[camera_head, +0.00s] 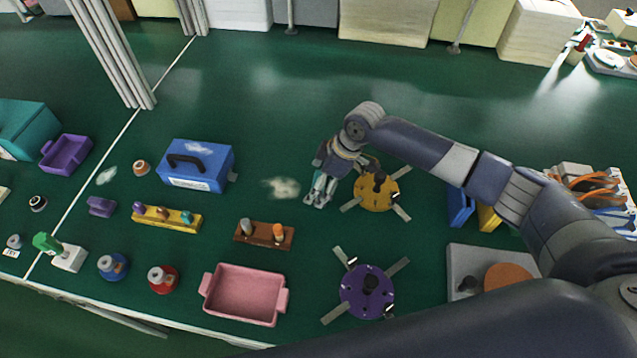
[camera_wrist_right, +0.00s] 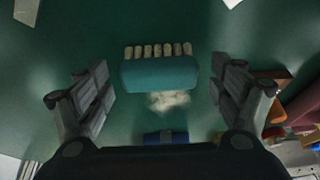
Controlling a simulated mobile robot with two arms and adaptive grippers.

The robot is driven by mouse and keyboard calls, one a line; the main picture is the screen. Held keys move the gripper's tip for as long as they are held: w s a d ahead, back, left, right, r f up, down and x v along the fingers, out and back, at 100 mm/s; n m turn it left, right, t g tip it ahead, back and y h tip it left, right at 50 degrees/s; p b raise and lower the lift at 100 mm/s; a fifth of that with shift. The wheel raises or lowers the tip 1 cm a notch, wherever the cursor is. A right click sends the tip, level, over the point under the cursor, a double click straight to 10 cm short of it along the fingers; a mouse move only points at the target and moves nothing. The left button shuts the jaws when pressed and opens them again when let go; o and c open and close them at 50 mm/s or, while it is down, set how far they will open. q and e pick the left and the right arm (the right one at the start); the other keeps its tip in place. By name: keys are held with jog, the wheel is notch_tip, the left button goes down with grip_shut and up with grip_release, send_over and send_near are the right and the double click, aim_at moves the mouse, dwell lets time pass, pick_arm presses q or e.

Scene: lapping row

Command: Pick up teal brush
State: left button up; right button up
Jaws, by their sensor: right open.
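The teal brush (camera_wrist_right: 160,73) lies on the green surface in the right wrist view, with a row of pale tufts along its far edge. My right gripper (camera_wrist_right: 161,85) is open, its two fingers apart on the left and right of the brush and touching neither end. In the head view my right gripper (camera_head: 318,198) hangs low over the green table, just left of a yellow disc. There the gripper hides most or all of the brush. My left gripper is in neither view.
A pale powder patch (camera_head: 282,187) lies left of the gripper. The yellow disc with metal arms (camera_head: 377,192) stands close on its right. A brown rack (camera_head: 264,235), blue case (camera_head: 196,165) and pink tray (camera_head: 244,294) stand nearby. The table behind is clear.

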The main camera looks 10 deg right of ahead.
jog(key=shift+f, duration=0.15)
jog(key=c, duration=1.1)
jog(key=shift+c, duration=0.2)
notch_tip(320, 180, up, 10)
jog(key=shift+r+b, duration=0.1)
jog(key=shift+b, duration=0.45)
